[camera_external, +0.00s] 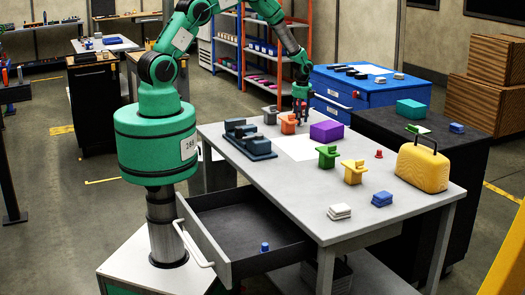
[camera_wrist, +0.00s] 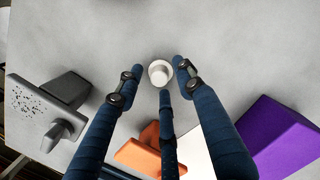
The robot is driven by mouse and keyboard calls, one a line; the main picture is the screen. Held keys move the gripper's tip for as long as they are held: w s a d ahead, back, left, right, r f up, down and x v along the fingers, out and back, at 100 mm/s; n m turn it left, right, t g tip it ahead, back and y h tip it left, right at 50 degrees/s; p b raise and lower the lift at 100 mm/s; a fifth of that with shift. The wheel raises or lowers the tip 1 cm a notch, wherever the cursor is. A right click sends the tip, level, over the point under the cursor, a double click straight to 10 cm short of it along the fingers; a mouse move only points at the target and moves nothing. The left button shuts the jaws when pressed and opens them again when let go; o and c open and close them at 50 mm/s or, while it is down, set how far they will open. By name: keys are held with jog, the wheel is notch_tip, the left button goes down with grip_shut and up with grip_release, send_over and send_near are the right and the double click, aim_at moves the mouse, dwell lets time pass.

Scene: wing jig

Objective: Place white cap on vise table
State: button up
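The white cap (camera_wrist: 159,72) lies on the grey table in the wrist view, seen from above. My gripper (camera_wrist: 159,70) is open, with its dark blue fingers spread around the cap; I cannot tell whether they touch it. In the external view my gripper (camera_external: 301,117) is low over the back part of the grey table (camera_external: 300,185), and the cap cannot be made out there. A dark blue-grey vise-like fixture (camera_external: 248,142) stands at the table's left edge.
Near my gripper are an orange block (camera_external: 289,123), a grey block (camera_external: 270,115) and a purple box (camera_external: 327,131). Green (camera_external: 327,156) and yellow (camera_external: 353,172) pieces stand farther forward. A yellow case (camera_external: 422,168) stands at right. An open drawer (camera_external: 240,230) juts out at the front left.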

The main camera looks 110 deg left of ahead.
jog(key=shift+r, duration=0.1)
notch_tip(320, 180, up, 12)
jog(key=d, duration=0.1)
jog(key=shift+w+p, duration=0.35)
jog(key=shift+p, duration=0.1)
jog(key=shift+d, duration=0.1)
dwell(0.6)
